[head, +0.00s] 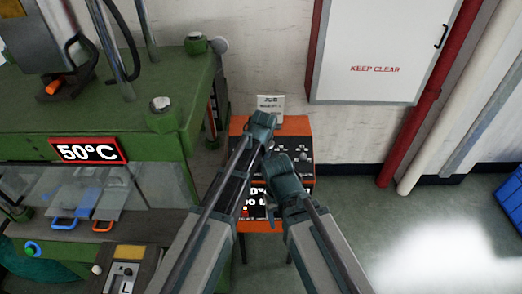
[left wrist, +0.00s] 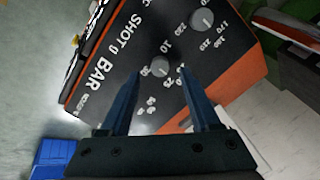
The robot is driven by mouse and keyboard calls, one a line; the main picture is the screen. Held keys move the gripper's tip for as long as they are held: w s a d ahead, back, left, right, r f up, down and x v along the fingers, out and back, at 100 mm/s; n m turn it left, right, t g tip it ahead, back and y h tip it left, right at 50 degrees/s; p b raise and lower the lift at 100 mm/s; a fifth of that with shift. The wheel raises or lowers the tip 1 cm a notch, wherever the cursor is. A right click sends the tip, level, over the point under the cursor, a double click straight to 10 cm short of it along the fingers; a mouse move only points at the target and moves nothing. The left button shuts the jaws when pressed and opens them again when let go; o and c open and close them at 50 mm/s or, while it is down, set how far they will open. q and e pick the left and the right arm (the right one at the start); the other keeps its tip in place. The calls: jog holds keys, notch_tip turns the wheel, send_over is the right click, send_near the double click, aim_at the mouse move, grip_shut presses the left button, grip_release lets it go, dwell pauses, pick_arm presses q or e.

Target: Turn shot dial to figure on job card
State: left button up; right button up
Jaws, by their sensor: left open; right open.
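The job card (head: 270,103) stands white at the back of the orange and black control box (head: 297,124); its figure is too small to read. In the left wrist view the panel shows the words SHOT g and BAR, and the grey shot dial (left wrist: 160,67) has small numbers around it. My left gripper (left wrist: 159,77) is open, its fingers on either side of the shot dial in that view; I cannot tell if they touch it. In the head view my left gripper (head: 262,124) covers part of the panel. My right gripper (head: 280,163) is open over the box's front part.
A second dial (left wrist: 202,20) with larger numbers sits near the shot dial. A green press (head: 150,95) with a 50°C sign (head: 88,151) stands left. A blue crate (head: 510,205) lies far right; the floor between is clear.

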pick_arm(q)
jog(key=p+v, duration=0.8)
jog(key=v, duration=0.2)
jog(key=shift+r, duration=0.15)
jog(key=shift+s, duration=0.1)
